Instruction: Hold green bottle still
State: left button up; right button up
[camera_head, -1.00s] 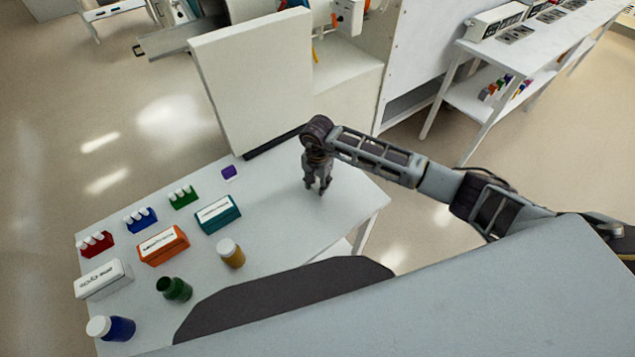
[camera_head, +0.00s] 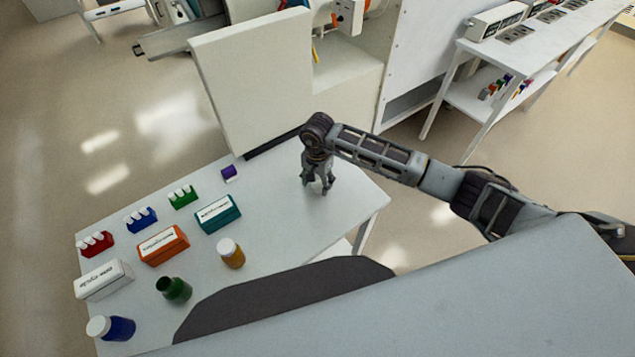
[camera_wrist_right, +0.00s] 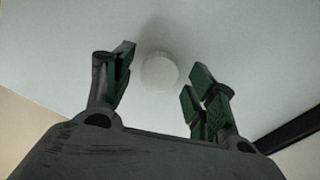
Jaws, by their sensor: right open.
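The green bottle (camera_head: 174,290) stands upright near the front of the white table, with a dark top and no white cap on it. My right gripper (camera_head: 318,188) is open, pointing down over the right part of the table, far from the green bottle. In the right wrist view its spread fingers (camera_wrist_right: 163,90) have a round white disc (camera_wrist_right: 160,71) beyond and between them, apparently a cap on the table. The fingers do not visibly grip it. My left gripper is out of view.
A yellow-brown bottle (camera_head: 231,253) and a blue bottle (camera_head: 111,328), both white-capped, flank the green one. Orange (camera_head: 163,247), teal (camera_head: 217,214) and white (camera_head: 103,280) boxes, several vial racks and a small purple object (camera_head: 229,173) stand behind and beside. A white panel (camera_head: 257,85) bounds the back.

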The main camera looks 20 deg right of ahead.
aim_at(317, 185)
notch_tip(317, 185, up, 11)
jog(key=b, duration=0.2)
jog(key=shift+r, duration=0.15)
dwell(0.3)
dwell(0.8)
